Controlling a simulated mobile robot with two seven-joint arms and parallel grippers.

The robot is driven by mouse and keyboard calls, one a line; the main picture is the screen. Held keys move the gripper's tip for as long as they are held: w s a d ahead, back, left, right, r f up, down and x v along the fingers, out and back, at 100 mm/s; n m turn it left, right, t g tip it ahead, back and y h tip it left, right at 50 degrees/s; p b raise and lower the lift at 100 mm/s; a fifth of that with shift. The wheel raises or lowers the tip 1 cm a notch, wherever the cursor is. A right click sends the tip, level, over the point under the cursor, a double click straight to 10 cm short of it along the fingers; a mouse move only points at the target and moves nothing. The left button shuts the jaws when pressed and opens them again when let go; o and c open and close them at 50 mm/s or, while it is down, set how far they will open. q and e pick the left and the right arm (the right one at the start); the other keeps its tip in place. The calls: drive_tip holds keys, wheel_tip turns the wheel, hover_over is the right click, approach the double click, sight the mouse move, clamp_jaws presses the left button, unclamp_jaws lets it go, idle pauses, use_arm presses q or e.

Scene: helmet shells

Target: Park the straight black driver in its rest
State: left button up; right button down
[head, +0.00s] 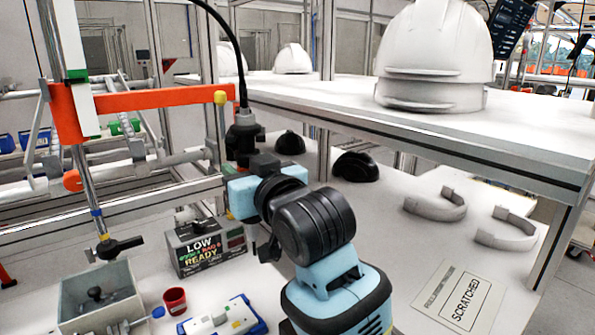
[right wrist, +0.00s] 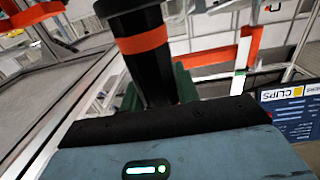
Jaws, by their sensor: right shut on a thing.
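The straight black driver (head: 245,128) stands roughly upright in my right gripper (head: 240,165), with a black cable rising from its top. In the right wrist view the driver (right wrist: 147,65) is a black cylinder with an orange band, held between green fingers. My right gripper is shut on it, above the bench and behind my wrist in the head view. An orange arm with a yellow end (head: 150,100) reaches close to the driver's left. I cannot tell which part is the rest. My left gripper is not in view.
A box labelled "LOW" (head: 208,248) stands below the gripper. A grey bin (head: 98,295) and red cup (head: 175,301) are at lower left. A shelf (head: 420,130) with a white helmet shell (head: 436,55) overhangs the right. Black shells (head: 356,167) lie beneath it. A "SCRATCHED" sign (head: 464,301) lies right.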

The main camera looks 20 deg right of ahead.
drive_tip(key=s+d, duration=0.2)
drive_tip(key=d, duration=0.3)
drive_tip(key=shift+s+d+r, duration=0.25)
drive_tip(key=shift+s, duration=0.05)
idle(0.4)
drive_tip(key=shift+w+d, duration=0.55)
drive_tip(key=shift+w, duration=0.4)
drive_tip(key=shift+w+d, duration=0.6)
drive_tip(key=shift+w, duration=0.3)
drive_tip(key=shift+w+d, duration=0.55)
drive_tip(key=shift+w, duration=0.4)
drive_tip(key=shift+a, duration=0.1)
drive_tip(key=c, duration=0.9)
unclamp_jaws()
drive_tip(key=shift+c, duration=0.2)
drive_tip(key=shift+o, duration=0.2)
drive_tip(key=shift+f, duration=0.1)
